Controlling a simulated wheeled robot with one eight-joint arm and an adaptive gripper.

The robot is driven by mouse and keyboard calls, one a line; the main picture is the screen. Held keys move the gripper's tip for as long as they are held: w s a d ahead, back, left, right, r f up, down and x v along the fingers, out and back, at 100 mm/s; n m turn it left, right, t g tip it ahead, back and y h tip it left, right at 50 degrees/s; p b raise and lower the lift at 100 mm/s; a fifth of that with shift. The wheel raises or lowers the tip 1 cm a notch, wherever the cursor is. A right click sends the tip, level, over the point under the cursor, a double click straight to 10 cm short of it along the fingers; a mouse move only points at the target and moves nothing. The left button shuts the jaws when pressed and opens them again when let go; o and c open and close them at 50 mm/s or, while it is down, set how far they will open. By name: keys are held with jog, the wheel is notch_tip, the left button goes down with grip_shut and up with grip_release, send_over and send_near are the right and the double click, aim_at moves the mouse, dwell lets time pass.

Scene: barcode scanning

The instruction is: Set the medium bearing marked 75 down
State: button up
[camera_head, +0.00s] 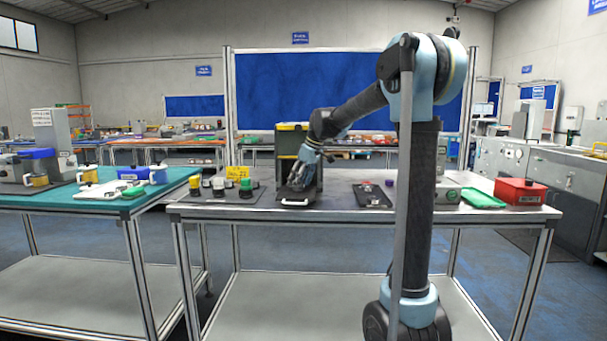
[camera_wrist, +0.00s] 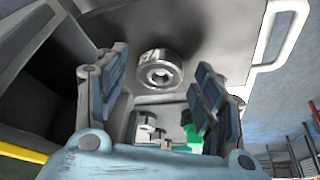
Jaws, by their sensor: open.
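The bearing cannot be made out there.
A dark cabinet with a yellow edge (camera_head: 290,127) stands right behind my gripper. Several small parts on a dark mat (camera_head: 200,197) lie to the left. A flat dark device (camera_head: 371,195), a green item (camera_head: 482,198) and a red box (camera_head: 520,191) are to the right.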

aim_at(303, 185)
jog(key=v, duration=1.7)
